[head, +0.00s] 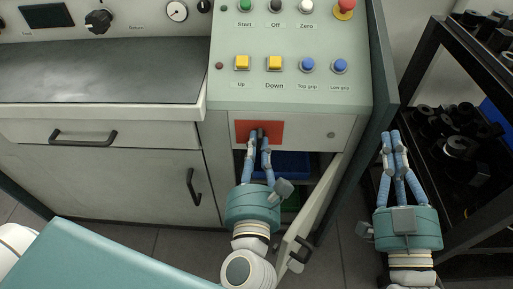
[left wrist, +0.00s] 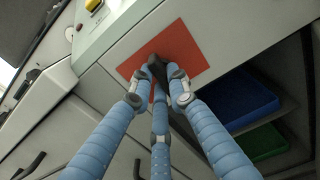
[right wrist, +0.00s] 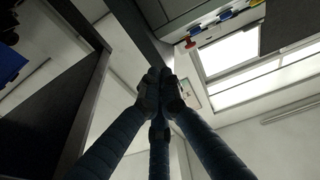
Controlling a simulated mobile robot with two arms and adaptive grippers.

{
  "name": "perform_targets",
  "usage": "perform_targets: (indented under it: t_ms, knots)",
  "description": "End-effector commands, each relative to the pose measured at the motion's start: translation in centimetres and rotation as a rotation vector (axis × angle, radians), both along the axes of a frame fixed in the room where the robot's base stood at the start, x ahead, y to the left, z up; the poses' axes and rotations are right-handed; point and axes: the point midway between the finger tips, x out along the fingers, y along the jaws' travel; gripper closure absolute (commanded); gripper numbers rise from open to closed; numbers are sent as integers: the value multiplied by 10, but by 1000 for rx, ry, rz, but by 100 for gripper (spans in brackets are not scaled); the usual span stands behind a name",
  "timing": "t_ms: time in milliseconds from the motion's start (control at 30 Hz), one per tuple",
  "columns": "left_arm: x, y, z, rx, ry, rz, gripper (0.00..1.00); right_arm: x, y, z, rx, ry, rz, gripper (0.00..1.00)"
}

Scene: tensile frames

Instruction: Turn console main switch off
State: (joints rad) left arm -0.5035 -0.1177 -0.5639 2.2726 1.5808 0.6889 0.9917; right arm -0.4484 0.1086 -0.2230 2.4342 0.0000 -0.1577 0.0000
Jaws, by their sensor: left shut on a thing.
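The main switch is a red plate (head: 275,130) with a dark handle (head: 260,133) on the console's front, below the yellow and blue buttons. The plate also shows in the left wrist view (left wrist: 187,48). My left gripper (head: 259,137) is at the plate, with its fingertips closed around the dark handle. The fingers hide most of the handle, so I cannot tell its exact angle. My right gripper (head: 392,136) is to the right of the console, away from the switch. Its fingertips are together and empty, as the right wrist view (right wrist: 160,80) shows.
Below the switch, a cabinet door (head: 318,205) stands open, near my left wrist. Blue (left wrist: 238,98) and green (left wrist: 262,143) bins sit inside. A dark rack (head: 432,60) with black parts stands at right. A drawer cabinet (head: 100,133) is at left.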

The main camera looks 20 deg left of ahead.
Motion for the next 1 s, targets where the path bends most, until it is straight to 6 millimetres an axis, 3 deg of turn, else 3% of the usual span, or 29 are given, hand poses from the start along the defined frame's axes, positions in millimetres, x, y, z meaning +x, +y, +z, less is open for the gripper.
perform_targets:
  t_ms: [300,800,833,900,1000]
  knots:
    - [0,-1,-2,-100,-25,-1,100,-9,2,28,36,-129,8,100]
    - [0,-1,-2,-117,-30,-1,100,-10,2,33,41,-150,9,100]
    - [0,-1,-2,-117,-30,-1,80,-10,2,33,41,-150,9,100]
    - [0,-1,-2,-117,-30,-1,66,-10,2,33,41,-150,9,100]
    - [0,-1,-2,-116,-30,-1,65,-10,2,33,41,-150,9,100]
